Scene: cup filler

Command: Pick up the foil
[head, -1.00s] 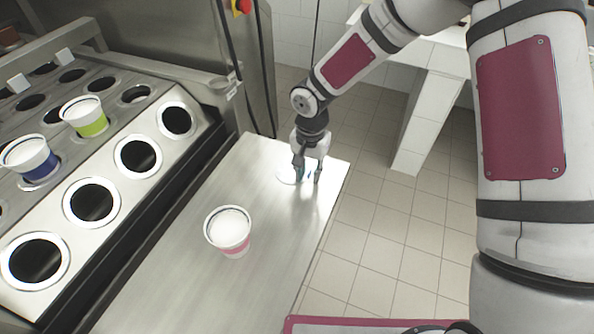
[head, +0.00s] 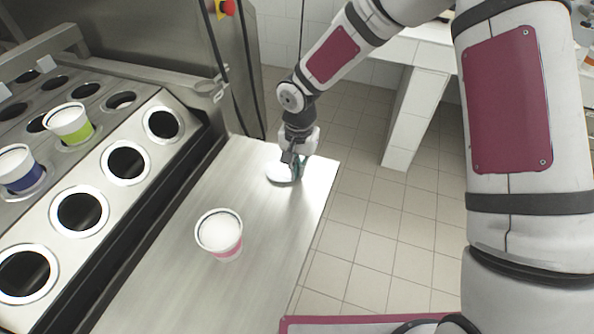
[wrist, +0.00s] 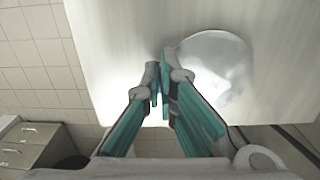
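The foil (head: 279,171) is a thin pale disc at the far end of the metal table. In the head view a dark band shows under its near edge, and it looks slightly raised or tilted. In the wrist view the foil (wrist: 222,65) lies right of the fingertips, its left edge at the fingers. My gripper (head: 296,172) points down at the foil's right edge. Its teal-padded fingers are close together in the wrist view (wrist: 163,78) and appear shut on the foil's edge. The exact contact is partly hidden by the fingers.
A white cup with a pink band (head: 219,234) stands on the metal table (head: 180,285), nearer the camera. A cup holder plate (head: 98,165) on the left has several round holes, with a green cup (head: 70,123) and a blue cup (head: 19,168) in it.

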